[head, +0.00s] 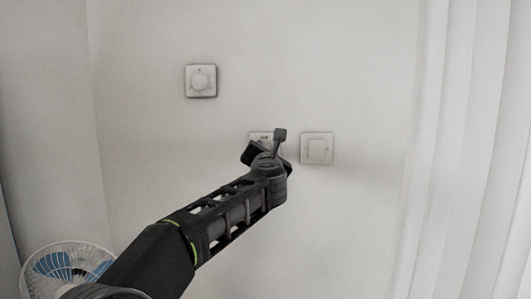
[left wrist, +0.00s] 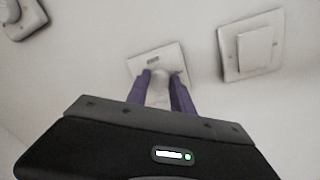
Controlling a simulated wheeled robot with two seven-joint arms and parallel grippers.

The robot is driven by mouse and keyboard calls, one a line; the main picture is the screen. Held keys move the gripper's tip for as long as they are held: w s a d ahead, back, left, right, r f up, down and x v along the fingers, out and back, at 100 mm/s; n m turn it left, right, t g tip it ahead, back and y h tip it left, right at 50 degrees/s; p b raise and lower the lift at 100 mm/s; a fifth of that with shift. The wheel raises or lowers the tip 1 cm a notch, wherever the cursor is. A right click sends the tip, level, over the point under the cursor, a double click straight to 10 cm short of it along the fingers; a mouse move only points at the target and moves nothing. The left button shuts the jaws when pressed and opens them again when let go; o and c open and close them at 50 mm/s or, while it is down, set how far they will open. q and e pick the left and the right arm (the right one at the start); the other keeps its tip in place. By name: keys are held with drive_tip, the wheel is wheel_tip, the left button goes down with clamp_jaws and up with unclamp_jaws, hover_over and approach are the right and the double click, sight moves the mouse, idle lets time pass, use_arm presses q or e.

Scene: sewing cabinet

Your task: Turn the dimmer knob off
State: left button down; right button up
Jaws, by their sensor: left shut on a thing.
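The dimmer's white wall plate (head: 258,135) is mostly hidden behind my left gripper (head: 266,152) in the head view. The left wrist view shows more of this plate (left wrist: 172,54), with a small dark marking near its top. The pale dimmer knob (left wrist: 160,88) sits between the two purple fingers of my left gripper (left wrist: 162,80), which is shut on it. The knob's pointer and angle cannot be made out. My right gripper is in neither view.
A rocker switch (head: 317,149) is just right of the dimmer. A round dial on a square plate (head: 201,80) is higher up on the left. A fan (head: 65,265) stands at the lower left, and a white curtain (head: 470,150) hangs at the right.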

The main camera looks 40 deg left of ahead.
use_arm(q)
drive_tip(key=shift+f, duration=0.1)
drive_tip(key=c, duration=1.4)
unclamp_jaws()
drive_tip(key=b+v, duration=0.1)
drive_tip(key=v, duration=0.6)
drive_tip(key=shift+s+d, duration=0.2)
drive_tip(key=shift+s, duration=0.1)
